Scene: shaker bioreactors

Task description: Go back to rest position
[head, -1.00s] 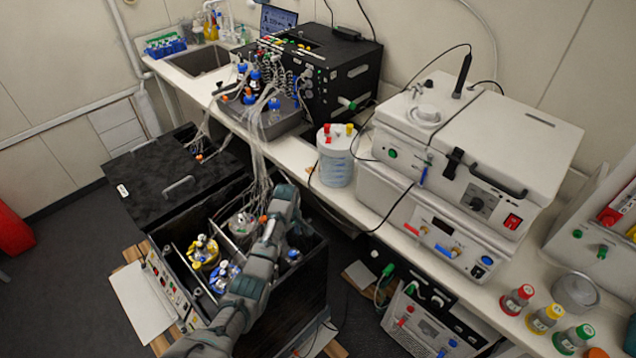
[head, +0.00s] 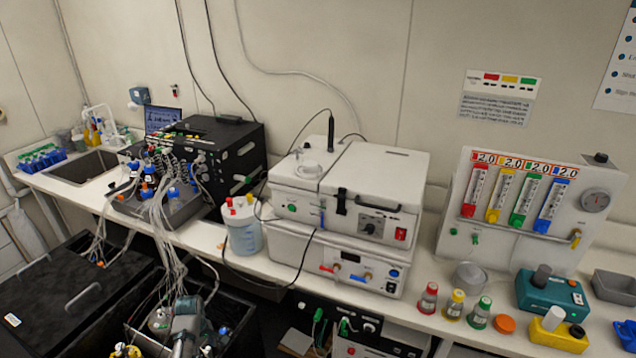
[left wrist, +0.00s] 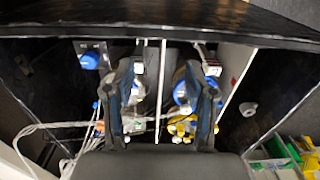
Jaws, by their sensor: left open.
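My left gripper (left wrist: 162,105) shows in the left wrist view with its two fingers apart and nothing between them. It is over the open black shaker box (left wrist: 60,70), which holds flasks with blue caps and a yellow-fitted flask (left wrist: 182,127). In the head view, part of my left arm (head: 187,318) shows at the bottom, over the shaker box, beside a flask (head: 160,320) with tubes. A yellow-fitted flask (head: 126,351) is cut by the bottom edge. My right gripper is not in view.
Bundled tubes (head: 160,240) run from the bench down into the box. The white bench (head: 410,320) carries a black controller (head: 225,155), a white water bath (head: 345,195), a tubing jug (head: 243,225), a gas panel (head: 520,205) and capped bottles (head: 428,298). A dark lid (head: 60,300) lies left.

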